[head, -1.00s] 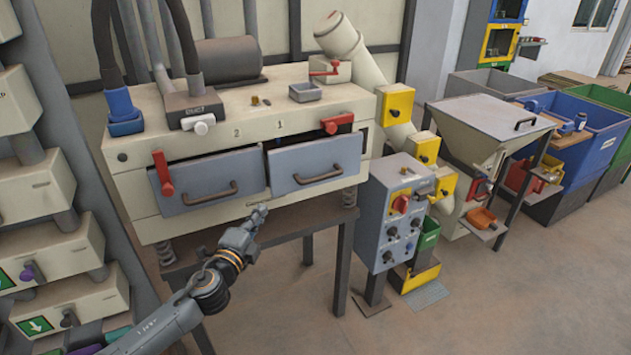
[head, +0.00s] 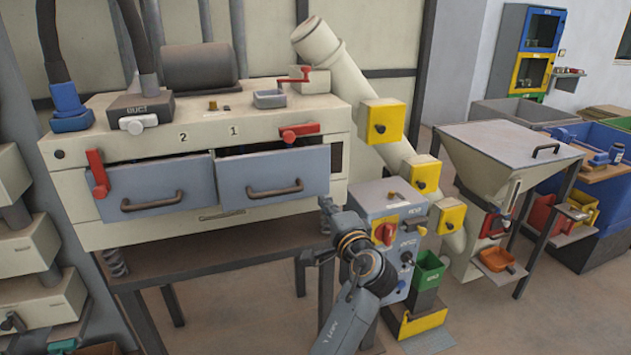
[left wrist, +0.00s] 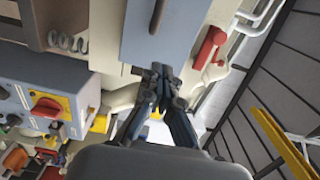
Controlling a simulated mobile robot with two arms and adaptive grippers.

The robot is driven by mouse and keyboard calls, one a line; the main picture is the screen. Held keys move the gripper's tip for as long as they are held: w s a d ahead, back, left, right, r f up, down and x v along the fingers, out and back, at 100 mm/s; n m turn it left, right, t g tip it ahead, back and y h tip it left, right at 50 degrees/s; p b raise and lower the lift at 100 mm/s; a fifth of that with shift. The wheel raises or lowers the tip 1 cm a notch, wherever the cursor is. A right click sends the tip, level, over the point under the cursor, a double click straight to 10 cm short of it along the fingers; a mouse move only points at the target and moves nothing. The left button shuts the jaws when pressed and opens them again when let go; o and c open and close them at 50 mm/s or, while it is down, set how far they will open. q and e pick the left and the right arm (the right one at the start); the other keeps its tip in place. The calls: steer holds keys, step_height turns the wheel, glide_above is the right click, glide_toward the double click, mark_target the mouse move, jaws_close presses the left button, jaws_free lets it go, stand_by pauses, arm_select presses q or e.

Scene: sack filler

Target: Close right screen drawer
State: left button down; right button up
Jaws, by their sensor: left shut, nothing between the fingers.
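The right screen drawer (head: 240,190) is a grey-blue front under the number 1, with a dark bar handle (head: 274,189). Its front stands out from the cream machine, with a dark gap along its top. A red lever (head: 305,129) lies roughly level above it. My left gripper (head: 325,204) is shut and empty, just right of and below the drawer's right corner, in front of the control box. My right gripper is not in view.
The left drawer (head: 140,180), under number 2, also stands out, with an upright red lever (head: 97,173). A grey control box (head: 385,208) with switches stands right of the machine, close to my left arm. Open floor lies in front.

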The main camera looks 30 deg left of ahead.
mark_target(306, 174)
arm_select(q)
steer(key=p+x, duration=0.2)
steer(key=x, duration=0.9)
steer(key=shift+w+a, duration=0.5)
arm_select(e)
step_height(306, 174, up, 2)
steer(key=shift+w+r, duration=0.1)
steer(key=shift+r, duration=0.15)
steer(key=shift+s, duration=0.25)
